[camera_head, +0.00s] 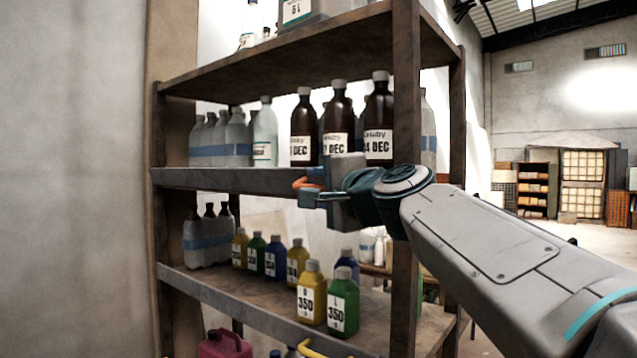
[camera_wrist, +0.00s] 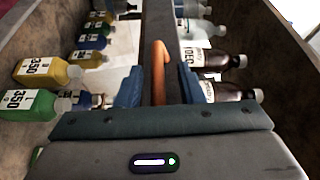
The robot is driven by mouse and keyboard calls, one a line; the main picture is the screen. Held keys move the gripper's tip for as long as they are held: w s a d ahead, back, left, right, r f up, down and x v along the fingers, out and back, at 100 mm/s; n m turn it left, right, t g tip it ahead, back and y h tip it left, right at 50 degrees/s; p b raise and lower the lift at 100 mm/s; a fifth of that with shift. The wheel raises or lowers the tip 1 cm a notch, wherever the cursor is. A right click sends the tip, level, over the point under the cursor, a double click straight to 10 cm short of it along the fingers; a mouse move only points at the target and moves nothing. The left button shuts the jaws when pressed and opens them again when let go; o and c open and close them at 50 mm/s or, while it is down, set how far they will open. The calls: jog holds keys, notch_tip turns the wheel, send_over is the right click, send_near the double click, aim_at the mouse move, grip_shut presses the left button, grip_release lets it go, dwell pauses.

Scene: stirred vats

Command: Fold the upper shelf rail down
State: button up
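The upper shelf rail (camera_head: 235,181) is a grey bar along the front of the middle shelf. It shows as a grey strip in the wrist view (camera_wrist: 158,18). An orange handle (camera_head: 301,183) sticks out from it. In the wrist view the handle (camera_wrist: 159,65) stands between the two blue fingers of my gripper (camera_wrist: 158,88). A gap shows on each side of the handle, so my gripper (camera_head: 309,187) is open around it. My wrist hides the right part of the rail. I cannot tell how far the rail is tilted.
Brown bottles (camera_head: 338,125) and pale bottles (camera_head: 225,135) stand on the shelf behind the rail. Coloured bottles (camera_head: 312,295) stand on the lower shelf, with a yellow handle (camera_head: 313,350) at its front. A shelf post (camera_head: 405,120) rises just behind my wrist.

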jog(key=shift+w+a, duration=0.15)
jog(key=shift+w, duration=0.1)
grip_shut()
jog(key=shift+f+b, duration=0.15)
jog(key=shift+b, duration=0.2)
